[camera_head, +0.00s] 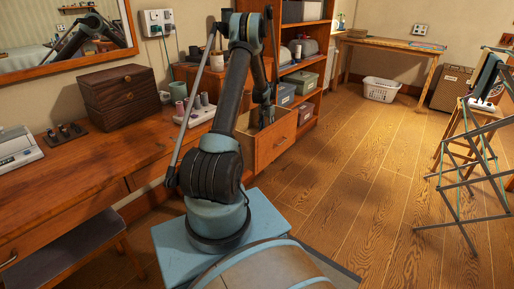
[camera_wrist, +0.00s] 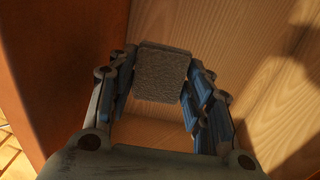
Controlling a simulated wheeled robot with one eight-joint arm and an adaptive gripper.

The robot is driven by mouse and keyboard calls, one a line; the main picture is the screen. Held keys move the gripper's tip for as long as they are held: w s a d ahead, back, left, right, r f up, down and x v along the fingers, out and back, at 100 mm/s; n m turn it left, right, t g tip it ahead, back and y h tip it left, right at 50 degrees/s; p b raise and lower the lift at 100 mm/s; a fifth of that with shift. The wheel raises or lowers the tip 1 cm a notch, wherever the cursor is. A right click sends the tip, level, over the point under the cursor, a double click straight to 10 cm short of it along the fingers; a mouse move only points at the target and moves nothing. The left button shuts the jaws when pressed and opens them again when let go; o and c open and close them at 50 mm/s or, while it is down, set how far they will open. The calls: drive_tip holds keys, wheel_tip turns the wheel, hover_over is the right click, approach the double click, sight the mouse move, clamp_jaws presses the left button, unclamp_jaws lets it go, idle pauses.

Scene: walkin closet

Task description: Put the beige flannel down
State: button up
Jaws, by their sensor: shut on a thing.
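The beige flannel (camera_wrist: 163,75) shows in the wrist view as a small, greyish, rough-textured block. My gripper (camera_wrist: 160,88) is shut on it, with one finger at each side. In the head view my gripper (camera_head: 266,112) points down at the open wooden drawer (camera_head: 276,143), partly behind my arm. I cannot make out the flannel there. The wrist view shows pale wood beside and beneath the flannel, and a darker reddish wood panel at left. Whether the flannel touches the wood is not clear.
A wooden dresser (camera_head: 100,150) with a brown box (camera_head: 118,95) and thread spools stands at left. Shelves with grey boxes (camera_head: 300,82) are behind the drawer. A folding rack (camera_head: 468,160) stands at right. The floor between is clear.

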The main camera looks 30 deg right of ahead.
wheel_tip(320, 180, down, 11)
drive_tip(key=shift+f, duration=0.2)
drive_tip(key=w, duration=0.1)
drive_tip(key=w+a, duration=0.1)
drive_tip(key=w, duration=0.1)
drive_tip(key=shift+w+a, duration=0.1)
drive_tip(key=shift+a, duration=0.1)
drive_tip(key=shift+w+a+f, duration=0.1)
drive_tip(key=shift+w+f, duration=0.15)
drive_tip(key=shift+w, duration=0.05)
drive_tip(key=shift+s+f, duration=0.1)
drive_tip(key=shift+f, duration=0.25)
drive_tip(key=shift+f, duration=0.1)
drive_tip(key=o, duration=0.9)
drive_tip(key=shift+c, duration=0.2)
wheel_tip(320, 180, up, 12)
